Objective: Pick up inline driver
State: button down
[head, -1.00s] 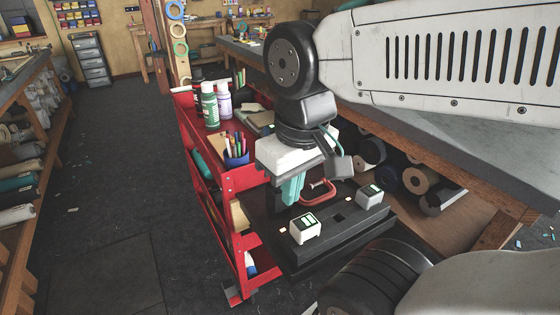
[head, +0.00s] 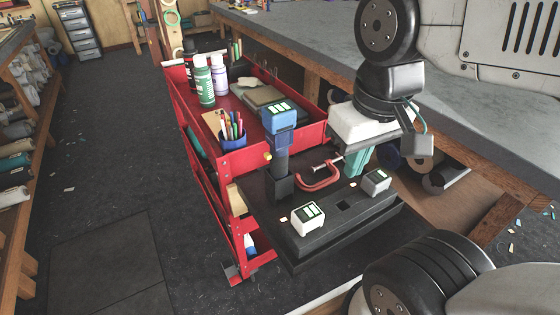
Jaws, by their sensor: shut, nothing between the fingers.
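The inline driver appears to be the upright tool with a blue top (head: 280,117) and a dark blue shaft. Its lower end sits in a black socket (head: 279,188) on a dark platform. My gripper (head: 358,172) has a white body and teal fingers pointing down. It is right of the driver in the picture, apart from it, and holds nothing. The fingers are shut. The fingertips are partly hard to make out against the platform behind.
A red cart (head: 240,165) with bottles and a pen cup (head: 232,138) stands left. A long workbench (head: 330,50) runs behind. Open floor (head: 110,180) lies left.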

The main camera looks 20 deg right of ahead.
aim_at(279, 144)
jog(key=u, duration=0.05)
jog(key=k, duration=0.5)
jog(key=u, duration=2.15)
jog(key=i, duration=1.35)
jog(key=z, duration=2.15)
